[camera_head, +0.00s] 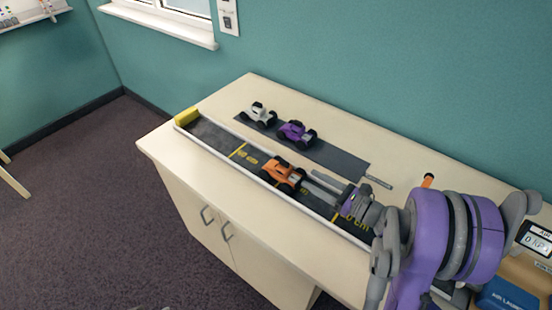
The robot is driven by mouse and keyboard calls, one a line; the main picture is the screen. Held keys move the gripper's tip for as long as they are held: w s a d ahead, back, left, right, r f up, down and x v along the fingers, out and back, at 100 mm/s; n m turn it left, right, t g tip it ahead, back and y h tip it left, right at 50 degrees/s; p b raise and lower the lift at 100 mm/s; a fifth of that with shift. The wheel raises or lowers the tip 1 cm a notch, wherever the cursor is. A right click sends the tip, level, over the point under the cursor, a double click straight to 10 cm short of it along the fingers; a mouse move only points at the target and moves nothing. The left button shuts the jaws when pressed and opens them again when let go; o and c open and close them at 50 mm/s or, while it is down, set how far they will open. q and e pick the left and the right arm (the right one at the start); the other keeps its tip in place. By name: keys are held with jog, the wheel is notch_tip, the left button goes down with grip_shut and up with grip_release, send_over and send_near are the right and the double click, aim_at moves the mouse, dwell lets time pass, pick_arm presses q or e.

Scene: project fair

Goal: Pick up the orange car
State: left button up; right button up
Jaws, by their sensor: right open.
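The orange car (284,174) with dark wheels stands upright on the dark marked track (215,135) along the table's near side. My right gripper (308,179) reaches in from the right, low over the track. Its two grey fingers are apart and point at the car's right end. The fingertips are very close to the car; I cannot tell whether they touch it. My left gripper is not in view.
A white car (258,114) and a purple car (295,132) stand on a dark mat (340,160) behind the track. A pale rail edges the track. A grey rod (378,182) lies right of the mat. A blue box (508,297) is lower right.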

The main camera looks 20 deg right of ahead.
aim_at(289, 166)
jog(key=p+x, duration=0.1)
jog(key=x, duration=0.4)
jog(key=shift+r, duration=0.15)
jog(key=p+x, duration=0.1)
jog(key=x, duration=0.5)
jog(key=shift+w, duration=0.1)
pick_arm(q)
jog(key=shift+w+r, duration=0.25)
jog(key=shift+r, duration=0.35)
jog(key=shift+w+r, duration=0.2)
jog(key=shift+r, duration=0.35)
pick_arm(e)
grip_shut()
